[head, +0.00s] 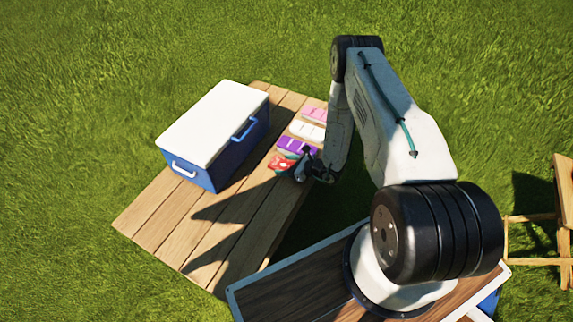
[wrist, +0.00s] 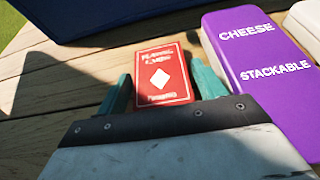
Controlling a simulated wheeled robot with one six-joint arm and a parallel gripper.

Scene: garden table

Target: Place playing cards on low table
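The playing cards (wrist: 162,76) are a red box with a white diamond, lying on a wooden plank table (head: 157,215). In the head view the red box (head: 281,163) is near the table's right edge. My gripper (wrist: 160,72) has its two teal fingers apart, one on each side of the box. Narrow gaps seem to show between the fingertips and the box, so it looks open around it. In the head view my gripper (head: 305,170) is low at the table's edge, just right of the box.
A purple box marked CHEESE STACKABLE (wrist: 258,60) lies close to the right finger. White (head: 308,131) and pink (head: 314,113) packs lie beyond it. A blue cooler with a white lid (head: 213,118) stands left. The table's near planks are clear. Wooden furniture (head: 535,218) stands far right.

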